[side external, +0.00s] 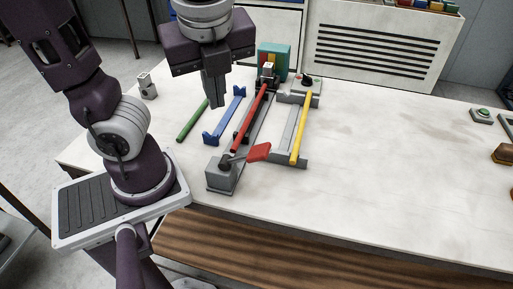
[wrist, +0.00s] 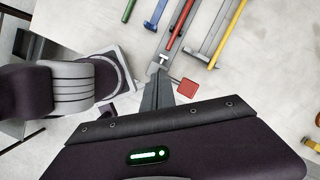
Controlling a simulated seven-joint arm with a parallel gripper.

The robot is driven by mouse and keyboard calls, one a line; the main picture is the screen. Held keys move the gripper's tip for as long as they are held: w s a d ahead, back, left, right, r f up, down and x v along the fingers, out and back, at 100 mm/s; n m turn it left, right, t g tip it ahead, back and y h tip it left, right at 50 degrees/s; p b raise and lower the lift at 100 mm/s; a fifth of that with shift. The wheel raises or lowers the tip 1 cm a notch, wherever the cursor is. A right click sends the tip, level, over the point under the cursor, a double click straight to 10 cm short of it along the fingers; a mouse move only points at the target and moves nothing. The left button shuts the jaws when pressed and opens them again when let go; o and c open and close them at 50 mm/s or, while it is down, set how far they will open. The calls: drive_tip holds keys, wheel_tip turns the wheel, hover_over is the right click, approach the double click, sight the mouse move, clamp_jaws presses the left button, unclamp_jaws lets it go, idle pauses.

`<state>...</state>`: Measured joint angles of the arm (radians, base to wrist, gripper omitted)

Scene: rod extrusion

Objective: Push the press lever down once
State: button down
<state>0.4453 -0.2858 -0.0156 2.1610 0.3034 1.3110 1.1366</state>
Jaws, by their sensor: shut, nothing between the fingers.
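The press lever has a red paddle handle (side external: 260,153) on a short grey arm, pivoted on a grey block (side external: 220,180) at the near end of a press. The handle sticks out to the right, clear of the table. A red rod (side external: 250,115) lies along the press rail.
A yellow rod (side external: 300,128) on a grey rack lies right of the press. A blue bracket (side external: 226,114) and green rod (side external: 192,121) lie left. A teal block (side external: 275,58) and control box (side external: 302,88) stand behind. The table's right middle (side external: 400,150) is clear.

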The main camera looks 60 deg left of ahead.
sight(260, 151)
drive_tip(key=m, duration=0.2)
drive_tip(key=shift+w+r+m+y, duration=0.1)
drive_tip(key=shift+w+m+y, duration=0.1)
drive_tip(key=shift+m+y, duration=0.1)
drive_tip(key=shift+w+d+f, duration=0.55)
drive_tip(key=shift+d+f, duration=0.05)
drive_tip(key=shift+f, duration=0.65)
drive_tip(key=shift+w+d+f, duration=0.55)
drive_tip(key=shift+w+f, duration=0.05)
drive_tip(key=shift+f, duration=0.6)
drive_tip(key=shift+w+d+f, duration=0.55)
drive_tip(key=shift+d+f, duration=0.05)
drive_tip(key=shift+f, duration=0.65)
drive_tip(key=shift+f, duration=0.1)
drive_tip(key=shift+w+d+f, duration=0.15)
drive_tip(key=shift+f, duration=0.1)
drive_tip(key=shift+w+d+f, duration=0.2)
drive_tip(key=shift+f, duration=0.3)
drive_tip(key=shift+w+d+f, duration=0.25)
drive_tip(key=shift+f, duration=0.25)
drive_tip(key=shift+w+d+f, duration=0.2)
drive_tip(key=shift+f, duration=0.3)
idle(0.8)
idle(0.4)
